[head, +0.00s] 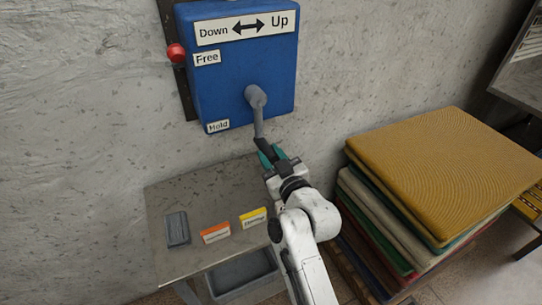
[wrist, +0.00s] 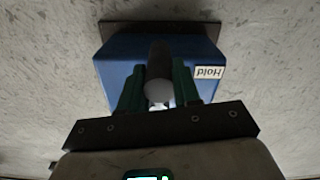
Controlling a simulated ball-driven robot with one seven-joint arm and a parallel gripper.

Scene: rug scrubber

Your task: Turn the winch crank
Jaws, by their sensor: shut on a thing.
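The winch is a blue box (head: 240,68) on the wall, with a "Down / Up" arrow label on top and "Free" and "Hold" labels at its left side. Its grey crank (head: 257,112) comes out of the box front and hangs down. A red knob (head: 176,53) sits at the box's left edge by "Free". My gripper (head: 268,152) is at the crank's lower end, its green fingers shut on the handle. In the wrist view the dark crank handle (wrist: 160,60) lies between the two green fingers (wrist: 160,88), with the blue box (wrist: 118,62) behind.
A grey table (head: 170,205) below the winch holds a grey block (head: 177,229), an orange-labelled card (head: 215,233) and a yellow-labelled card (head: 253,218). A grey bin (head: 243,275) is beneath. A stack of folded rugs (head: 440,170) stands close on the right of my arm.

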